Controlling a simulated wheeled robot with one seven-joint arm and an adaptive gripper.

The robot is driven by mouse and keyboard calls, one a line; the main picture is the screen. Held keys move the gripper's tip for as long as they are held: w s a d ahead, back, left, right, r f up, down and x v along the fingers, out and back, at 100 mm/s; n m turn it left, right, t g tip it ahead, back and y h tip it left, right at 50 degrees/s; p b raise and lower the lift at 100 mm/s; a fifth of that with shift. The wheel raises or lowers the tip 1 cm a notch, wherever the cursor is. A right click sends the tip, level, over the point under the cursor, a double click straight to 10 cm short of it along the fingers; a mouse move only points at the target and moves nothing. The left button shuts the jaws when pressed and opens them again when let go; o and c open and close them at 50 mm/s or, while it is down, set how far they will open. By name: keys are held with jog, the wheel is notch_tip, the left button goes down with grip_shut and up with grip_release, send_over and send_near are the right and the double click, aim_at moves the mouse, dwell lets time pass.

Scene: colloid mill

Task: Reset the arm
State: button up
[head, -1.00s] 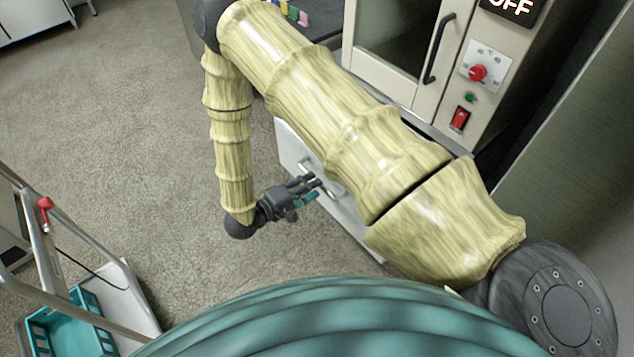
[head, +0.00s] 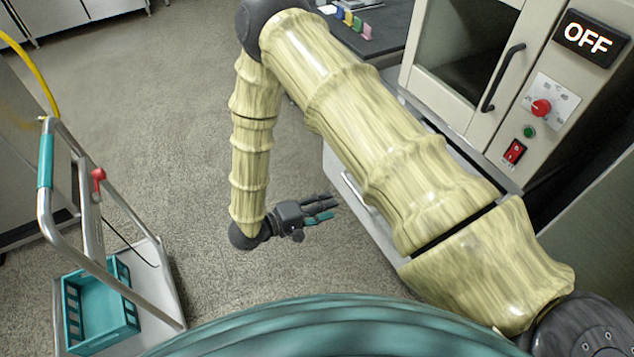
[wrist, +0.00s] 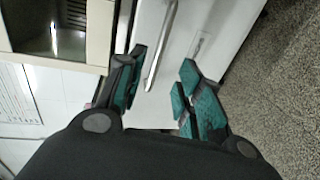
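My arm is bent, its upper part reaching forward and its forearm hanging down. My gripper (head: 322,209) is at the low end of the forearm, pointing right toward the white cabinet front. In the wrist view my gripper (wrist: 158,88) shows its teal-padded fingers spread apart with nothing between them. A metal handle (wrist: 161,45) on the white front (wrist: 200,40) lies beyond the fingers. In the head view the handle (head: 357,192) is a little right of the fingertips, with a gap between.
A cabinet (head: 480,120) with a dark window, an OFF display (head: 591,38), a red knob (head: 541,107) and a red switch (head: 514,151) stands at right. A metal cart (head: 152,290) with a teal crate (head: 125,325) is at left. Open floor (head: 170,130) lies between.

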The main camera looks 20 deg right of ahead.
jog(key=s+d+f+t+y+p, duration=0.3)
jog(key=s+d+f+t+y, duration=0.15)
jog(key=f+y, duration=0.45)
jog(key=s+a+m+g+y+p, duration=0.1)
jog(key=s+g+y, duration=0.5)
jog(key=s, duration=1.4)
jog(key=shift+s+a+r+m+g+y+p, duration=0.35)
jog(key=shift+m+g+p, duration=0.15)
jog(key=shift+m, duration=0.2)
